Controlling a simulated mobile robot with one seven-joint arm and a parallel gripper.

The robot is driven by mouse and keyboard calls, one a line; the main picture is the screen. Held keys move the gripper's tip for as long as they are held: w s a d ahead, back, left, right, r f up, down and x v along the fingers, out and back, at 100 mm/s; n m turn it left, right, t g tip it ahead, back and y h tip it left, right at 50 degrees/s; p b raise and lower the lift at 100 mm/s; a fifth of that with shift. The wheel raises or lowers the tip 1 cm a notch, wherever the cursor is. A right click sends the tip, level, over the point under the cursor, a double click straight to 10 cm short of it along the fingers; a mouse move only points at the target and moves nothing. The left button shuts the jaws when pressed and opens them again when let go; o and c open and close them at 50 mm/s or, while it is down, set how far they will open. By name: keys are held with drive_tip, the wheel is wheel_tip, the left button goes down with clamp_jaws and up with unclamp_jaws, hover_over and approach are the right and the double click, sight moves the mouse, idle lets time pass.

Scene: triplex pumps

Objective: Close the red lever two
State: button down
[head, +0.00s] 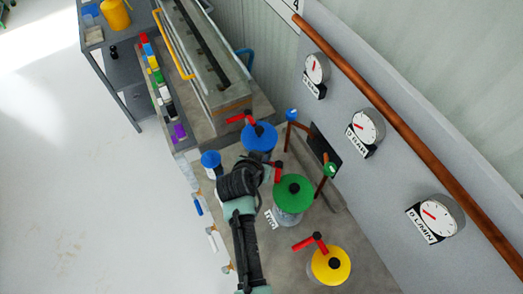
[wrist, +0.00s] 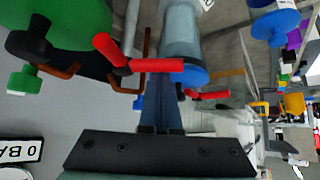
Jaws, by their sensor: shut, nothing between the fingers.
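Three red levers show in the head view. One is at the far blue-topped pump (head: 240,117), one at the middle green-topped pump (head: 294,189) and one on the near yellow-topped pump (head: 311,242). No number marks which is lever two. My gripper (head: 270,162) is beside the middle red lever (head: 278,172) and partly hides it. In the wrist view the shut, empty fingers (wrist: 168,98) are close to the bent red lever (wrist: 150,65) with a black hub; contact cannot be told. Another red lever (wrist: 207,95) shows farther off.
A grey wall panel with gauges (head: 366,126) and a copper pipe (head: 400,138) runs along the right. A brown pipe frame (head: 322,187) stands behind the green pump. A blue-capped valve (head: 210,159) is left of my wrist. Open floor (head: 70,190) lies left.

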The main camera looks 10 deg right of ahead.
drive_tip(key=shift+s+a+f+n+y+p, duration=0.15)
drive_tip(key=shift+s+n+y+p, duration=0.35)
drive_tip(key=shift+s+n, duration=0.5)
drive_tip(key=shift+s, duration=0.2)
drive_tip(key=shift+s+f, duration=0.15)
drive_tip(key=shift+s, duration=0.05)
